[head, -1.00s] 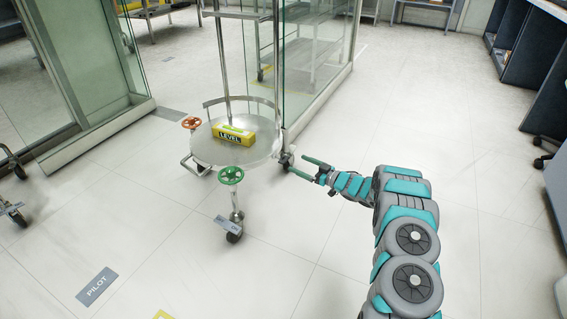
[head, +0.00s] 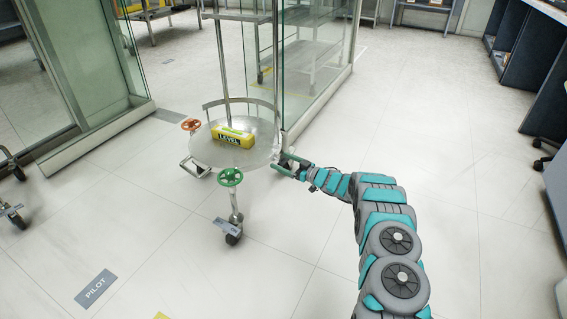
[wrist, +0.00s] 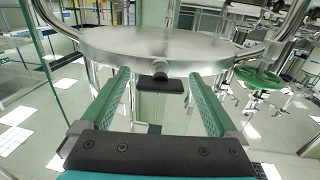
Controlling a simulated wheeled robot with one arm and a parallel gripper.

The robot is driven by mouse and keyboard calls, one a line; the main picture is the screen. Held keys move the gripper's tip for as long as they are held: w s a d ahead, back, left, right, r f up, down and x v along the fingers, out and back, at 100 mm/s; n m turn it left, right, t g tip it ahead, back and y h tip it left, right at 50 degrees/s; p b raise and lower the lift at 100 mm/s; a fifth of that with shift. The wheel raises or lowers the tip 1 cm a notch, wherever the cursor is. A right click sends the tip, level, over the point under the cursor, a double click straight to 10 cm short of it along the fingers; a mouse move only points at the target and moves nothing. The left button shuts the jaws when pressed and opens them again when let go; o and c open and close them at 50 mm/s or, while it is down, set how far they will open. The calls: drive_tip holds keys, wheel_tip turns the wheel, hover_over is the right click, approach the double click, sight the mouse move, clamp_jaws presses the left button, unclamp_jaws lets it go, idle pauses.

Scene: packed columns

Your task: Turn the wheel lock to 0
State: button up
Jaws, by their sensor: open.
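A round metal cart top (head: 205,155) carries an orange handwheel (head: 190,125) at its left rim and a green handwheel (head: 230,177) at its front rim. The green handwheel also shows at the right of the wrist view (wrist: 260,78). A small dark tab on a round knob (wrist: 162,85) sticks out from the rim, between my finger tips in the wrist view. I cannot tell which part is the wheel lock, and no 0 mark is readable. My gripper (head: 287,164) is open and empty at the cart's right rim, its fingers on either side of the tab; contact is unclear.
A yellow box marked LEVEL (head: 232,138) lies on the cart top by upright metal posts. A glass partition (head: 310,80) stands behind right, another glass panel (head: 85,60) at left. Floor in front is clear, with a PILOT sign (head: 96,288).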

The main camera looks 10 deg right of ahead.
drive_tip(key=c, duration=1.4)
drive_tip(key=shift+f+n, duration=0.1)
drive_tip(key=shift+n, duration=0.2)
drive_tip(key=n+b, duration=0.3)
drive_tip(key=n, duration=0.1)
drive_tip(key=shift+f, duration=0.1)
drive_tip(key=n+b, duration=0.3)
drive_tip(key=n, duration=0.2)
drive_tip(key=n+b, duration=0.3)
drive_tip(key=n, duration=0.1)
drive_tip(key=shift+n, duration=2.1)
